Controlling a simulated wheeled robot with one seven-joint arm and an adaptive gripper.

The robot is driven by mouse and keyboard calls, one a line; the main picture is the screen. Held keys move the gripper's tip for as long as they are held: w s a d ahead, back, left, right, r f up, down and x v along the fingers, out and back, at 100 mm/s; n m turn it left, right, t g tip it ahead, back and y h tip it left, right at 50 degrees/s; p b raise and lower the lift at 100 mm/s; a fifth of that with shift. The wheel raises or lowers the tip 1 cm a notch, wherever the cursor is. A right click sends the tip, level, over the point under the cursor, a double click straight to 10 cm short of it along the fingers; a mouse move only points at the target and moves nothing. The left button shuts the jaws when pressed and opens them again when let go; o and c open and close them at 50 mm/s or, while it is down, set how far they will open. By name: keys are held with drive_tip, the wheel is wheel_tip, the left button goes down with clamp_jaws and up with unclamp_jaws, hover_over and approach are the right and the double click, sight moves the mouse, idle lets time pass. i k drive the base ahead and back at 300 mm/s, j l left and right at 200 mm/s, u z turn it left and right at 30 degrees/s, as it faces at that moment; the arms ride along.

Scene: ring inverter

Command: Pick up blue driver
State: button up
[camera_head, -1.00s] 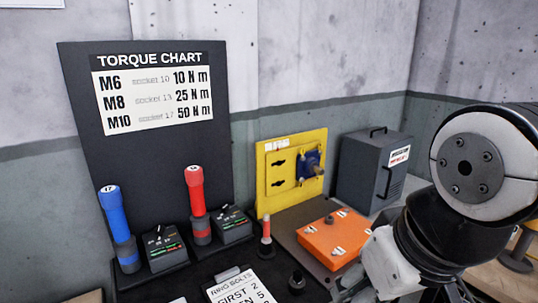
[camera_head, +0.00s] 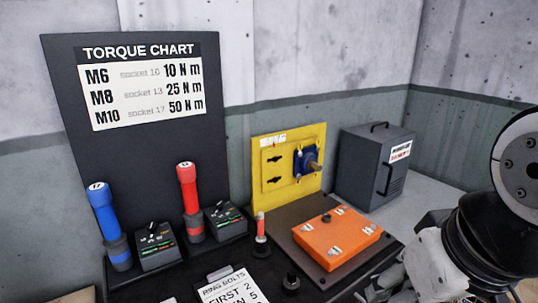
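The blue driver (camera_head: 102,211) stands upright, tilted slightly left, at the left end of the black bench, with "17" on its cap. A dark band and a blue ring show near its base. My gripper (camera_head: 372,291) shows only in part at the bottom edge, right of centre, below the orange box. It is far to the right of the blue driver and apart from it. Its fingertips are cut off or hidden, so its opening is unclear.
A red driver (camera_head: 188,196) stands right of the blue one, with black dial boxes (camera_head: 155,245) (camera_head: 224,217) beside them. The torque chart board (camera_head: 140,150) rises behind. An orange box (camera_head: 338,237), a yellow panel (camera_head: 276,185), a grey cabinet (camera_head: 374,170) and a clipboard (camera_head: 232,286) are also near.

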sight(99, 194)
drive_tip(key=i+j+u, duration=0.1)
drive_tip(key=j+u, duration=0.35)
drive_tip(key=i+j+u, duration=0.1)
drive_tip(key=u, duration=0.4)
drive_tip(key=j, duration=0.1)
